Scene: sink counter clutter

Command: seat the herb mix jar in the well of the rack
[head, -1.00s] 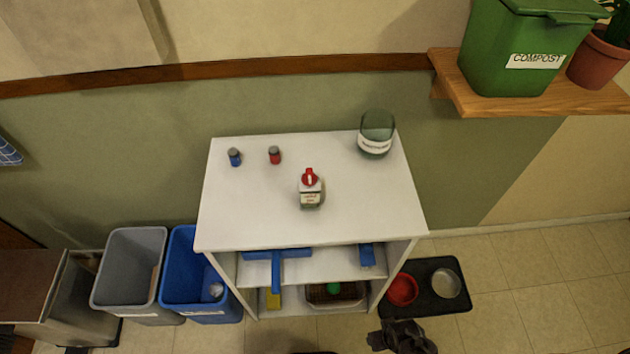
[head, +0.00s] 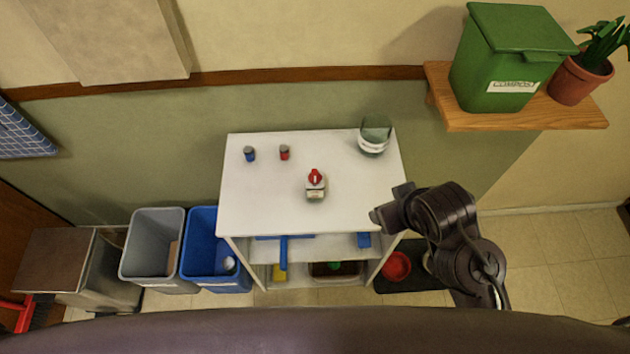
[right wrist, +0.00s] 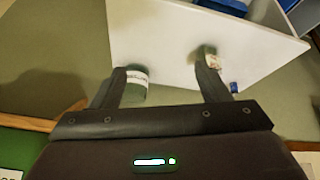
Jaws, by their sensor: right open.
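No rack with a well can be made out, and no label is readable as herb mix. A dark green jar with a white label (head: 373,141) stands at the back right of the white shelf top. It also shows in the right wrist view (right wrist: 137,78), beside the left finger. A squat bottle with a red cap and pale label (head: 316,188) stands mid-top; in the right wrist view (right wrist: 213,60) a finger partly covers it. My right gripper (head: 388,203) is open and empty by the top's right edge, apart from both. My left gripper is out of view.
A small blue jar (head: 249,154) and a small red jar (head: 284,153) stand at the back left of the white top (head: 260,205). The front is clear. A wooden wall shelf (head: 540,117) holds a green compost bin (head: 500,70) and a potted plant (head: 580,80).

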